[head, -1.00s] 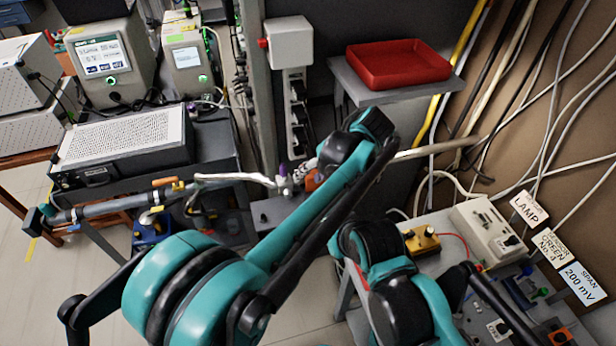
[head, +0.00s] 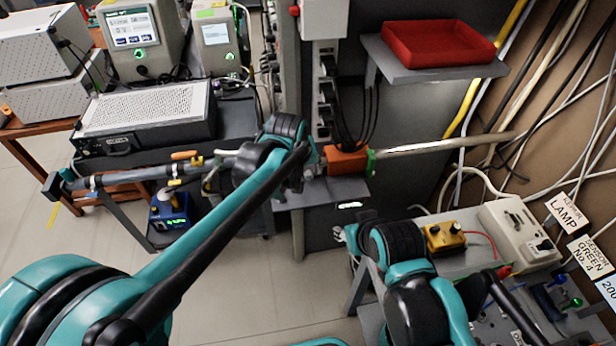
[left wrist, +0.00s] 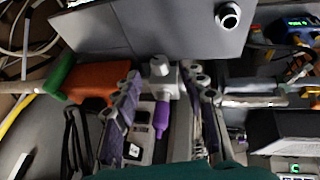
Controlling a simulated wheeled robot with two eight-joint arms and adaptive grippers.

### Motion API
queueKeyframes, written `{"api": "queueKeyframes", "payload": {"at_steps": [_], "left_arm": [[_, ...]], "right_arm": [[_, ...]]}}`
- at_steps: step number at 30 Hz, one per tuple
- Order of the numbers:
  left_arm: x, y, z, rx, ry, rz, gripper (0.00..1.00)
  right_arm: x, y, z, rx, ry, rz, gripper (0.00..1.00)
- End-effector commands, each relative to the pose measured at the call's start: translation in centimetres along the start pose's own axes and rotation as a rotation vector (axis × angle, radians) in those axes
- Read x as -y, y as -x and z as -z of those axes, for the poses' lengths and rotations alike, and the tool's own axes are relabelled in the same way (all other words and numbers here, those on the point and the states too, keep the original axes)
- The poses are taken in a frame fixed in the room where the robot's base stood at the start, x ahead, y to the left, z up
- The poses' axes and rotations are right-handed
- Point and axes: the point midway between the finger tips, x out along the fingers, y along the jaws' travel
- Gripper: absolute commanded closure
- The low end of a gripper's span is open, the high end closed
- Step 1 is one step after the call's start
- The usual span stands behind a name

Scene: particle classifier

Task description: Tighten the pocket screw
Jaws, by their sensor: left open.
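No part is clearly recognisable as the pocket screw. In the left wrist view a small purple piece (left wrist: 161,116) and a pale grey fitting (left wrist: 160,70) lie between the fingers of my left gripper (left wrist: 164,76). The fingers are apart; contact with the fitting cannot be told. In the head view my left gripper (head: 311,164) is mostly hidden behind its wrist, just left of an orange block (head: 346,161) with a green end (head: 371,161). That block also shows at the left in the wrist view (left wrist: 95,82). My right arm is low right; its gripper is not clearly visible.
A grey pipe (head: 440,146) runs right from the orange block to the cable-covered wall. A red tray (head: 438,45) sits on a shelf above. A yellow box (head: 443,237) and white panel (head: 518,230) stand right. Left are instruments and a blue device (head: 170,211).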

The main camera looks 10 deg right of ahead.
Motion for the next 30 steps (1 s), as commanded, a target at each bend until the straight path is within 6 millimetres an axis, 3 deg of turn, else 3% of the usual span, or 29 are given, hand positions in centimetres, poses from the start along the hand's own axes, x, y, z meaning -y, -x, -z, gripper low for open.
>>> {"api": "queueKeyframes", "payload": {"at_steps": [1,6,16,17,21,30], "left_arm": [[0.1,-1.1,-0.1,0.000,0.000,0.000,0.58],[0.0,-2.8,-0.1,0.001,-0.001,0.001,0.58],[0.0,-3.1,0.0,0.001,-0.001,0.002,0.58],[0.0,-3.1,0.0,0.001,-0.001,0.002,0.63],[0.0,-3.1,0.0,0.001,-0.001,0.002,1.00],[-0.1,-3.1,0.0,0.001,-0.006,0.012,1.00]], "right_arm": [[0.0,-0.5,-0.4,0.000,0.000,0.000,0.58],[0.0,-1.1,-0.8,0.000,0.000,0.000,0.58],[0.0,-1.1,-0.8,0.000,0.000,0.000,0.58],[0.0,-1.1,-0.8,0.000,0.000,0.000,0.58],[0.0,-1.1,-0.8,0.000,0.000,0.000,0.58],[0.0,-1.0,-0.7,0.000,0.000,0.000,0.58]]}}
